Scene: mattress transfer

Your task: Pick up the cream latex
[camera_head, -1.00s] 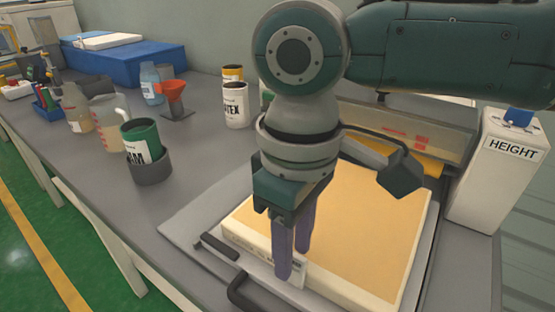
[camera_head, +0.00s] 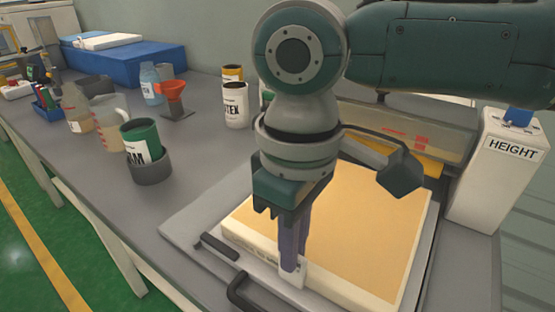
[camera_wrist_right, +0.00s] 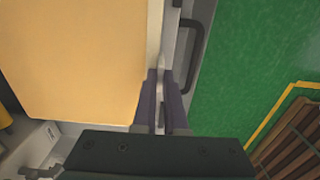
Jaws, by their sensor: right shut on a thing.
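The cream latex slab (camera_head: 365,215), thick and flat with pale sides, lies on a grey tray-like plate (camera_head: 190,226); it also fills the upper left of the right wrist view (camera_wrist_right: 75,60). My right gripper (camera_head: 291,266) points down at the slab's front edge. Its purple fingers are close together on a thin white piece (camera_head: 291,280) along that edge. The right wrist view also shows the fingers (camera_wrist_right: 161,100) at the slab's side; whether the white piece belongs to the slab I cannot tell. My left gripper is not in view.
Dark handles (camera_head: 240,290) stick out at the plate's front. A white box marked HEIGHT (camera_head: 500,175) stands at right.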

